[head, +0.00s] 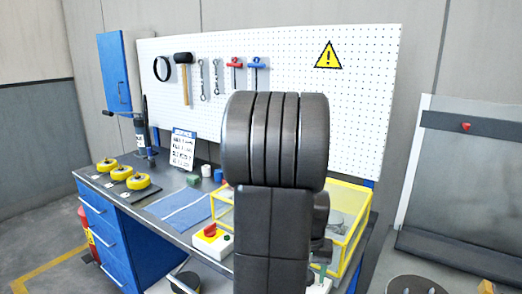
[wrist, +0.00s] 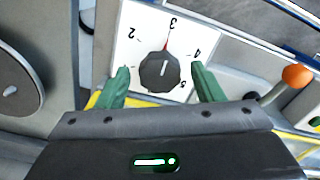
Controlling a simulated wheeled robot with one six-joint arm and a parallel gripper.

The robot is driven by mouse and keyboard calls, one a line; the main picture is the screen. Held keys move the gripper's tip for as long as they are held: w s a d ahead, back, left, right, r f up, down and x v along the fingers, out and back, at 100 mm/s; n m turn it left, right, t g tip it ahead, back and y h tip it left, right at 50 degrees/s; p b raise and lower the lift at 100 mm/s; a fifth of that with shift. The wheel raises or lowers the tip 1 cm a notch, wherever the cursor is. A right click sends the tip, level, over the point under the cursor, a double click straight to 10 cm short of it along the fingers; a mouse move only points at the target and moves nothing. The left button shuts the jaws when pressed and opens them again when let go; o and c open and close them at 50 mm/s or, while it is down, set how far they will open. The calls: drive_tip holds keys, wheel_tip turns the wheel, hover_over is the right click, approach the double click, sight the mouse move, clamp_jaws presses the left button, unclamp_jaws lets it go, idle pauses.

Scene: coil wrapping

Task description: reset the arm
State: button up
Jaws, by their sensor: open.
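In the wrist view my gripper (wrist: 160,69) is open, with its two green fingers apart. A dark many-sided knob (wrist: 159,75) on a white dial plate (wrist: 133,43) lies between and beyond the fingers. I see no finger touching it, though the exact gap is hard to judge. A red mark shows at the knob's upper edge, toward the printed 3; the numbers 2, 4 and 5 also show. In the head view my dark arm stands upright in the middle and my gripper cannot be made out.
A lever with an orange ball (wrist: 298,75) is right of the dial. In the head view, a yellow-framed clear box (head: 352,205) stands behind my arm at right. A control box with a red knob (head: 210,230) and a blue mat (head: 183,208) lie on the bench left of my arm.

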drive_tip(key=n, duration=0.4)
drive_tip(key=shift+n, duration=2.2)
drive_tip(key=shift+r, duration=0.1)
